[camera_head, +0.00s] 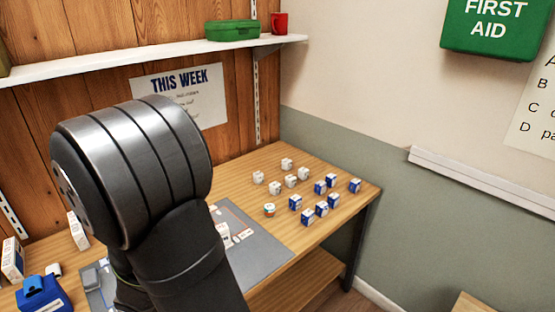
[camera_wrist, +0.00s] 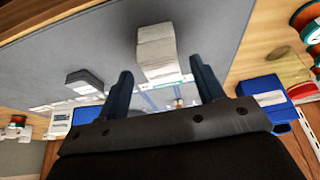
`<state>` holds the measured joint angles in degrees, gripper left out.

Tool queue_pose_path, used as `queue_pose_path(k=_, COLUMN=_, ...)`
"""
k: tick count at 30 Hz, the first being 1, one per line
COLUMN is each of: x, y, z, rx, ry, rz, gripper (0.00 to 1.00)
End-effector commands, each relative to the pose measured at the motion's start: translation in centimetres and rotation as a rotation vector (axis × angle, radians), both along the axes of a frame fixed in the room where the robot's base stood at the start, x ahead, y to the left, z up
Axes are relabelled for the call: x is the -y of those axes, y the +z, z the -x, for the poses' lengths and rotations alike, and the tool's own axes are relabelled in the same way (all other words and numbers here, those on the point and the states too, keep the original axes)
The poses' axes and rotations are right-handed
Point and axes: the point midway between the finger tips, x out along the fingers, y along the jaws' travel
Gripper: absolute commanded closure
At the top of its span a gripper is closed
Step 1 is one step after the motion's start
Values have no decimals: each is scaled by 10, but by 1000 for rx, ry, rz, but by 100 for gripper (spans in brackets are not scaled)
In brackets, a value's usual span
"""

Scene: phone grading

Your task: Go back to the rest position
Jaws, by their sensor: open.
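My gripper (camera_wrist: 162,84) shows in the wrist view with its two dark fingers apart. Nothing is held between them. A pale grey-white block (camera_wrist: 156,50) stands on the grey mat (camera_wrist: 215,25) beyond the fingers, and I see no contact with it. In the head view my own dark arm fills the left middle and hides the gripper and much of the mat (camera_head: 268,250). No phone can be made out clearly.
A blue container (camera_head: 43,297) is at lower left. A shelf (camera_head: 150,61) with a green case (camera_head: 232,30) runs above.

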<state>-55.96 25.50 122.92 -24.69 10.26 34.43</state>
Motion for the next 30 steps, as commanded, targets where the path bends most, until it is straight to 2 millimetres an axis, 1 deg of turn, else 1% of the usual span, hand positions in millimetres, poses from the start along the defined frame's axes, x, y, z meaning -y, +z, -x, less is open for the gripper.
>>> queue_pose_path(k=6, x=-1, y=28, z=0, rx=0, ry=-1, rz=-5, gripper=38)
queue_pose_path(k=7, x=2, y=30, z=-1, rx=0, ry=-1, rz=-3, gripper=38)
queue_pose_path(k=30, x=93, y=87, z=-36, rx=-1, ry=-5, rz=-2, gripper=38)
